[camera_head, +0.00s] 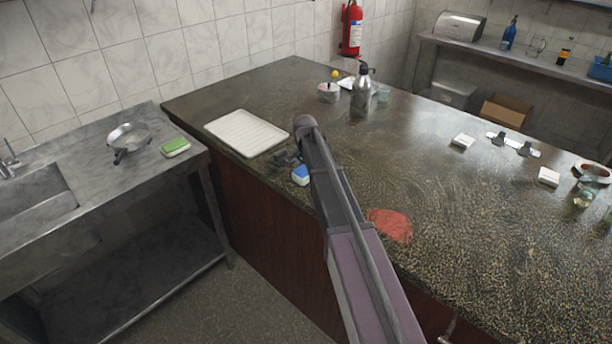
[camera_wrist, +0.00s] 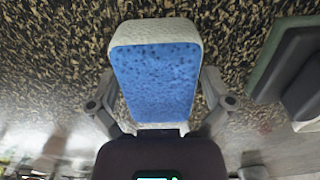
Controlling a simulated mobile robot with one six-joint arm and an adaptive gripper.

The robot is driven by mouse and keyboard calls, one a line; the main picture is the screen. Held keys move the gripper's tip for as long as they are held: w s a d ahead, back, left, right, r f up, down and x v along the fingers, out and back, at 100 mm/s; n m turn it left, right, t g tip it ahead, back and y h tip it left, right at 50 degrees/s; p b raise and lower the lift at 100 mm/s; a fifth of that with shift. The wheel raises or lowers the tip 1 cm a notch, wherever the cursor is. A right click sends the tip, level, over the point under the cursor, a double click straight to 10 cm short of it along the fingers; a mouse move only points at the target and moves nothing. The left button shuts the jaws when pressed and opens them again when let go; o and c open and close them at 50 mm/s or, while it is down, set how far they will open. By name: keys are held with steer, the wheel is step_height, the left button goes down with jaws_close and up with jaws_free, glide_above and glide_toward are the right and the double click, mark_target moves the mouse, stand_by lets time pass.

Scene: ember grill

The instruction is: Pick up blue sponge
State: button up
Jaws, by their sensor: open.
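The blue sponge (camera_head: 300,174) has a blue face and a pale body. My gripper (camera_wrist: 158,103) is open, with one finger on each side of the sponge. A gap shows beside the sponge's upper part; whether the fingers touch it lower down is unclear.
A white tray (camera_head: 246,132) lies left of my gripper. A red patch (camera_head: 390,225) lies right of my arm. A metal bottle (camera_head: 361,92) stands further back. A green sponge (camera_head: 175,147) and a pan (camera_head: 128,137) are on the steel sink table. A dark green-edged object (camera_wrist: 290,65) shows in the wrist view.

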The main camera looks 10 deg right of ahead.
stand_by(0.4)
steer(key=c, duration=0.9)
steer(key=shift+o, duration=0.2)
steer(key=shift+r, duration=0.25)
step_height(320, 180, up, 4)
steer(key=p, duration=0.4)
steer(key=shift+f, duration=0.1)
steer(key=s, duration=1)
steer(key=s+p, duration=0.1)
steer(key=s, duration=0.5)
steer(key=shift+d+r, duration=0.3)
steer(key=shift+r, duration=0.1)
steer(key=o, duration=0.3)
steer(key=shift+c, duration=1.2)
